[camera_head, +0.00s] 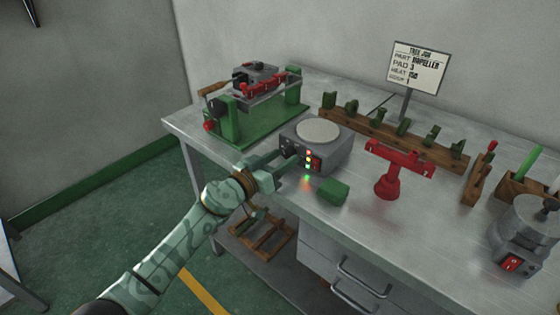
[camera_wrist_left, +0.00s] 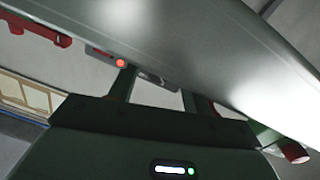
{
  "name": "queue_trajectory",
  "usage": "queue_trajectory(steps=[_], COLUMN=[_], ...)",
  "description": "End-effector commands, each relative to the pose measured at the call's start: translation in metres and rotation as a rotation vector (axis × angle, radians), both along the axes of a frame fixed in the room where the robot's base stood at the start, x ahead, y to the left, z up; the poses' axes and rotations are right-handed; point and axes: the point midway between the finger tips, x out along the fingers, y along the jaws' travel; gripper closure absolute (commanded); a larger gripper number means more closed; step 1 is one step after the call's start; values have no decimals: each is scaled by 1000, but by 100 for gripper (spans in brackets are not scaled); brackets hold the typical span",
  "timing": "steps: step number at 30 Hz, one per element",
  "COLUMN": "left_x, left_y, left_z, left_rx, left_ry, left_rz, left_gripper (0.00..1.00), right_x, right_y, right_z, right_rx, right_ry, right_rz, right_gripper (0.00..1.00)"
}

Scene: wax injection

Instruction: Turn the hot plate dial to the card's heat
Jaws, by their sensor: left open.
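The hot plate (camera_head: 327,150) is a grey box with a pale round top (camera_head: 318,131), standing on the metal table. Its front has lit indicator lights (camera_head: 308,156) and a red switch (camera_head: 316,163). A dark dial (camera_head: 288,147) sits at the left of that front, partly hidden by my gripper. My left gripper (camera_head: 284,169) is open, its fingers at the dial; contact cannot be told. In the left wrist view the gripper (camera_wrist_left: 158,90) shows its two fingers apart. The job card (camera_head: 419,68) stands behind; its heat line looks like 150, but is small and blurred.
A green block (camera_head: 334,192) lies just right of my gripper. A red stand (camera_head: 388,184) is further right. A green clamp machine (camera_head: 240,120) stands at the left. A wooden rack (camera_head: 440,151) runs along the back. A grey pot (camera_head: 525,228) stands at the right.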

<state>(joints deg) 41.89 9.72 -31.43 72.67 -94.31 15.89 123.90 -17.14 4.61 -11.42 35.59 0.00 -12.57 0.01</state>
Motion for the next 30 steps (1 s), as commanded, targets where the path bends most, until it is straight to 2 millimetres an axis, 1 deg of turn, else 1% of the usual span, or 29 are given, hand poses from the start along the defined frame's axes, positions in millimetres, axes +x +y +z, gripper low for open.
queue_trajectory(steps=[3,4,5,6,8,9,14,17,24,30], left_x=[0,0,0,0,0,0,0,-1,-1,-1], left_y=[0,0,0,0,0,0,0,0,0,0], left_z=[1,0,0,0,0,0,1,3,5,3], left_rx=[0,0,0,0,0,0,7,46,239,371], left_ry=[0,0,0,0,0,0,-6,-34,-175,-269], left_rz=[0,0,0,0,0,0,0,0,1,0], left_gripper=[51,54,62,73,90,96,96,96,96,96], right_x=[0,0,0,0,0,0,0,2,10,12], right_y=[-1,-1,-1,-2,-2,-2,-1,-1,-1,0], right_z=[0,0,0,0,0,0,2,6,23,30], right_rx=[-2,-2,-2,-2,-2,-2,-2,-2,-2,-1], right_ry=[0,0,0,0,0,0,0,-5,-23,-30], right_rz=[0,0,0,0,0,0,0,1,1,1], right_gripper=[64,64,64,64,64,64,64,64,64,64])
